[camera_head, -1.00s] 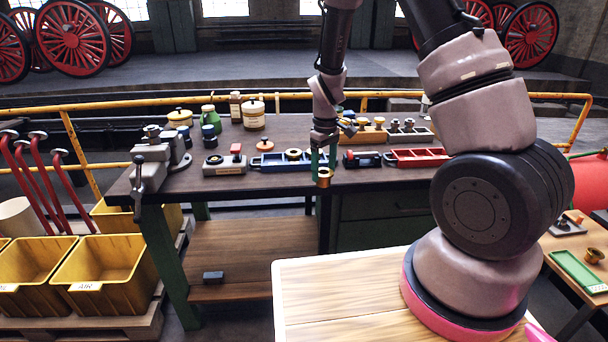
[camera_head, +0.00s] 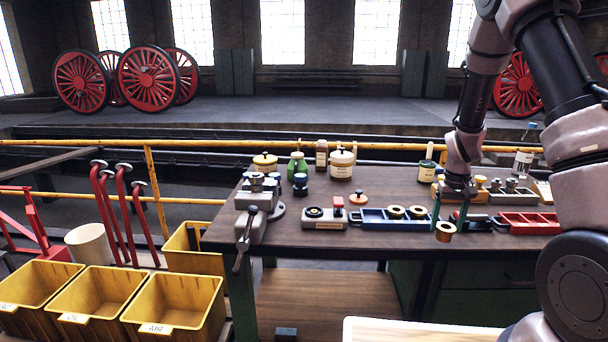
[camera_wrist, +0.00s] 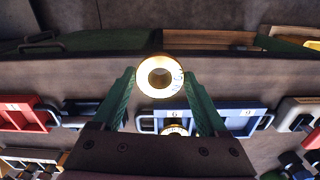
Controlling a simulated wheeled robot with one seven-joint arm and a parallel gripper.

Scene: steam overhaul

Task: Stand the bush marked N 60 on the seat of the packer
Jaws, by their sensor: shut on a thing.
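My gripper (camera_head: 448,220) is shut on a brass bush (camera_head: 446,233), held in the air at the front edge of the bench. In the wrist view the bush (camera_wrist: 160,77) sits between the green fingertips (camera_wrist: 160,88), its ring end facing the camera. Its ring carries small marks that I cannot read. A grey block with a dark round seat (camera_head: 314,212) and a red-topped part stands on the bench, left of my gripper; it may be the packer. The seat looks empty of any bush.
A blue tray (camera_head: 372,222) with two brass-ringed bushes lies between the grey block and my gripper. A red tray (camera_head: 528,226) lies to the right. A vise (camera_head: 256,205) stands at the bench's left end. Jars and a green bottle (camera_head: 297,165) stand behind. Yellow bins (camera_head: 175,310) stand at lower left.

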